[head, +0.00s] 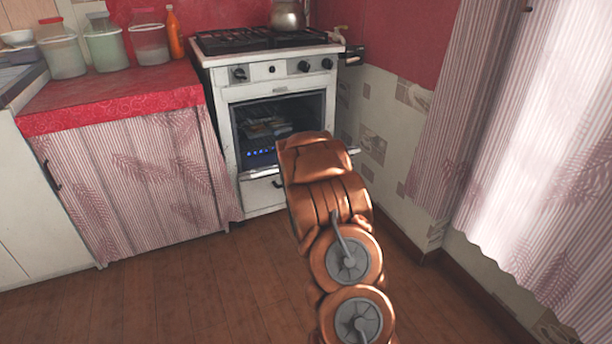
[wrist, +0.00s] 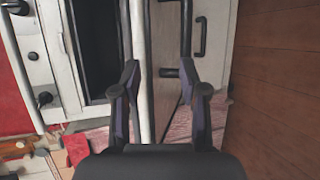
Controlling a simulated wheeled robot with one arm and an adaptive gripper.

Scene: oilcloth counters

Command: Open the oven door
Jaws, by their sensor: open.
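The white oven (head: 230,140) stands against the back wall, and its dark cavity (head: 255,118) shows a rack and small blue flames. The cavity also shows in the wrist view (wrist: 92,40). The oven door appears lowered at the front; its exact angle is hard to tell. Its pale handle bar (head: 352,151) shows at both sides of my arm, low on the oven front. In the wrist view the bar (wrist: 140,50) runs between the fingers of my gripper (wrist: 159,76), nearer the left one. My gripper is open. My arm hides it in the head view.
A drawer with a dark handle (wrist: 201,35) sits below the oven door. A kettle (head: 287,14) stands on the stove top. A red-topped counter (head: 110,105) with jars is on the left; a tiled wall and curtain are on the right. The wooden floor (head: 190,280) in front is clear.

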